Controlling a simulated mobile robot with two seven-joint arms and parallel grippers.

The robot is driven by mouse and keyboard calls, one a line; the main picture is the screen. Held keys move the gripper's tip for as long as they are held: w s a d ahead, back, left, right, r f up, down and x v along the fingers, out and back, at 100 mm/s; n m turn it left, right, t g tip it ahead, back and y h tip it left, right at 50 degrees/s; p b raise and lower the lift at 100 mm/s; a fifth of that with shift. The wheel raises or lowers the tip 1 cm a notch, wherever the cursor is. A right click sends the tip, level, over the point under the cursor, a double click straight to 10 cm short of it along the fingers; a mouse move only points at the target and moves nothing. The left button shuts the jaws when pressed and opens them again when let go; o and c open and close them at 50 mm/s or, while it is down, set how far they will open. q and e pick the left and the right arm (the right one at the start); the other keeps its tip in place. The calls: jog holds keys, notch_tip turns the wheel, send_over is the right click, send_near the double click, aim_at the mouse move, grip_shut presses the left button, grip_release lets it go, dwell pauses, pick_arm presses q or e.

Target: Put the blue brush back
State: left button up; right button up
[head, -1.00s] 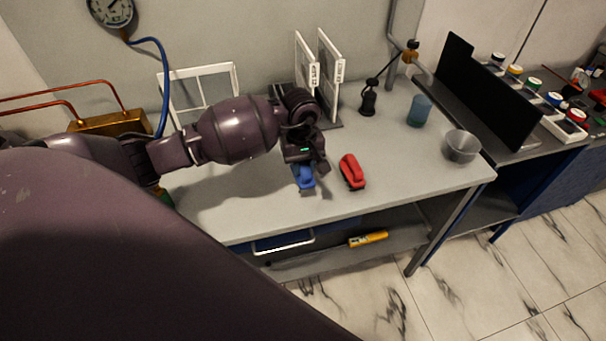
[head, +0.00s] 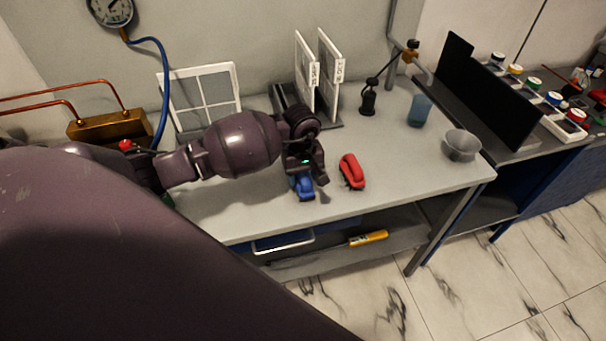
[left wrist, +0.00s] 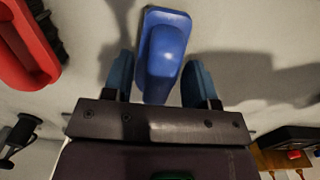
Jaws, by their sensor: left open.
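The blue brush (head: 304,187) lies on the grey bench top near its front edge, partly hidden by my left gripper in the head view. In the left wrist view the blue brush (left wrist: 163,52) reaches between the two fingers. My left gripper (head: 307,183) is open, with one finger on each side of the brush; in the left wrist view the fingers (left wrist: 159,82) show gaps beside it. My right gripper is not in view.
A red brush (head: 351,171) lies just right of the blue one. White framed panels (head: 328,75) stand upright behind. A black bottle (head: 368,102), a blue cup (head: 419,110) and a grey bowl (head: 461,146) stand to the right. The bench between is bare.

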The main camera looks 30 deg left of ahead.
pick_arm(q)
notch_tip(320, 180, up, 12)
jog(key=shift+a+b, duration=0.25)
jog(key=shift+b, duration=0.1)
dwell(0.8)
